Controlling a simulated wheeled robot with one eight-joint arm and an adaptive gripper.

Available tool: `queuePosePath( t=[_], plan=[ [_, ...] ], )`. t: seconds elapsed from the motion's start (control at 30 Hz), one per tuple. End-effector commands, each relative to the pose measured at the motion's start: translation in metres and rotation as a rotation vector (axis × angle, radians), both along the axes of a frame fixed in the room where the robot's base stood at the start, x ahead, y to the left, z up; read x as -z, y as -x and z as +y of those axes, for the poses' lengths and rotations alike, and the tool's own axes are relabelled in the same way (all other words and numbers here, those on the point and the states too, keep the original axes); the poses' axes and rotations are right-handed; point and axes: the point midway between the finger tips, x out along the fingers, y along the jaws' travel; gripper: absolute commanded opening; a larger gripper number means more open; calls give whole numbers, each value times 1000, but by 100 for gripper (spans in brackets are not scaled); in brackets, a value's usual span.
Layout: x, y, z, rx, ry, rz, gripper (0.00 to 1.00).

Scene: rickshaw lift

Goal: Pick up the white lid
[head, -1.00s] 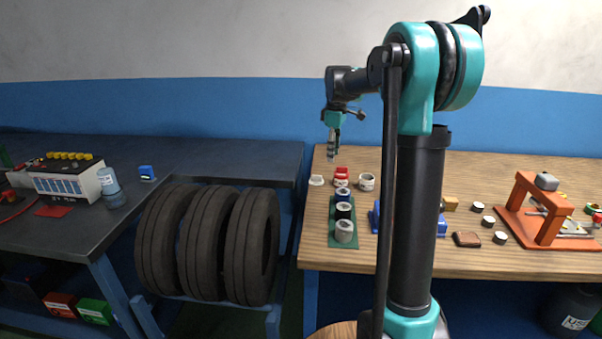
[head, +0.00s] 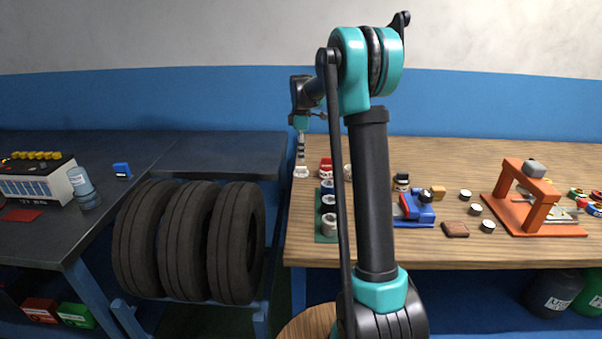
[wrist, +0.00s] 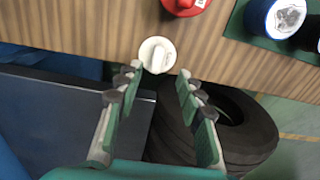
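The white lid (wrist: 157,55) lies on the wooden table near its edge. It is round with a raised bar across its top. In the head view the lid (head: 301,172) is at the table's left end, just under my gripper (head: 301,158). In the wrist view my gripper (wrist: 158,80) is open, with its two fingers apart and the lid just beyond and between the fingertips. Nothing is held. The exact height of the fingertips above the lid is hard to tell.
A red container (wrist: 186,5) stands close to the lid. A green mat (head: 326,238) with several cups lies nearby. Black tires (head: 190,240) stand beside the wooden table (head: 440,255), below its left edge. A dark workbench (head: 220,155) is to the left.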

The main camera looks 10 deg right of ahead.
Motion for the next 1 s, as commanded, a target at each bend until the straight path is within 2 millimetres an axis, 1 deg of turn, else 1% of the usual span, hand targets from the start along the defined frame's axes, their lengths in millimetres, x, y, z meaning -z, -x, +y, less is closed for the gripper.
queuePosePath(
  t=[0.03,0.17,0.27,0.4,0.53,0.67,0.87,1.0],
  plan=[
    [5,0,0,0,0,0,38],
    [11,0,0,0,0,0,38],
    [20,-1,0,0,0,0,38],
    [41,-5,1,0,0,0,38],
    [56,-5,1,0,0,0,38],
    [63,-5,1,0,0,0,38],
    [63,-5,1,0,0,0,38],
    [63,-5,1,0,0,0,21]
  ],
)
